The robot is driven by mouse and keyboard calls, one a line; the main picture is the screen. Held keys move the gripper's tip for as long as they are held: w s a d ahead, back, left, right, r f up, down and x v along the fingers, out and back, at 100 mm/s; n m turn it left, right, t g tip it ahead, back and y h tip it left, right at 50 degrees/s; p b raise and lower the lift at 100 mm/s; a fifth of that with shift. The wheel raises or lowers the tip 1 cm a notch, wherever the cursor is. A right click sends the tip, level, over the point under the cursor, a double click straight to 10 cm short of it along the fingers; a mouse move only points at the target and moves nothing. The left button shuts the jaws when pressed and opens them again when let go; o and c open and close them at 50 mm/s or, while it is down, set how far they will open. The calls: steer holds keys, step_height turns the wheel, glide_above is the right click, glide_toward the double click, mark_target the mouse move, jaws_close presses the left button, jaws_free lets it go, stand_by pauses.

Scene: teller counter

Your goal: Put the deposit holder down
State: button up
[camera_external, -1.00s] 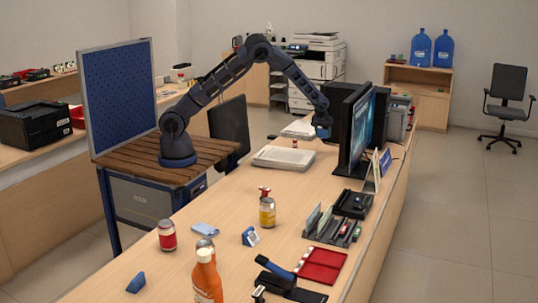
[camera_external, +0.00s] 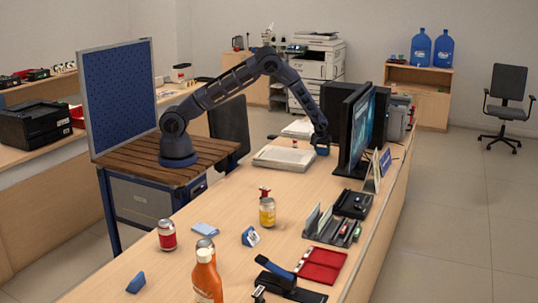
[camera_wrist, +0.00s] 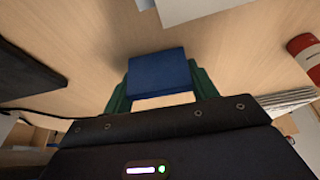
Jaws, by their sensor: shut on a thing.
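The deposit holder, a small blue block (camera_wrist: 158,72), is between the green fingers of my gripper (camera_wrist: 160,86) in the wrist view. My gripper is shut on it. In the external view my gripper (camera_external: 321,142) points down at the far part of the counter (camera_external: 225,215), left of the monitor. The blue holder (camera_external: 322,151) shows below the fingers, low at the counter top. I cannot tell whether its underside touches the wood.
The monitor (camera_external: 362,125) stands close on the right. A red and white cylinder (camera_wrist: 306,56) shows in the wrist view. Bare wood surrounds the holder's near side.

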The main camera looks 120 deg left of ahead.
steer(key=o, duration=1)
steer(key=shift+f, duration=0.1)
steer(key=v, duration=1.2)
steer(key=shift+d, duration=0.1)
